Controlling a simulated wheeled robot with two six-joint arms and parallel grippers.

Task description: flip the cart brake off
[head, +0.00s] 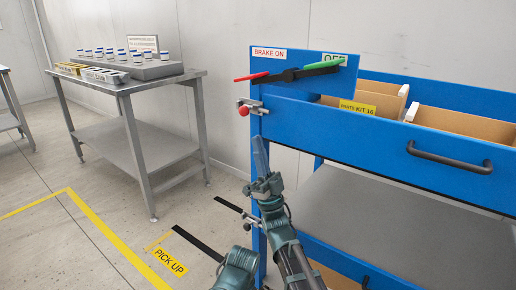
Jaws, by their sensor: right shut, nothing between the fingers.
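The blue cart (345,135) stands at the right. On its top left corner is a black brake lever (289,75), lying nearly level and tilted slightly up to the right. A red strip (250,76) is at its left end and a green strip (324,64) at its right. A "BRAKE ON" label (269,53) is above the left side and an "OFF" label (335,59), partly covered, above the right. I cannot tell clearly which side the lever is set to. My right gripper (260,152) is shut and empty, pointing up below the lever, apart from it. My left gripper is not in view.
A red knob (243,111) sticks out from the cart's left corner post. The cart has a dark handle (449,158) and cardboard bins (463,122). A metal table (140,84) with racks of vials stands back left. The floor between is clear, marked with yellow tape (109,238).

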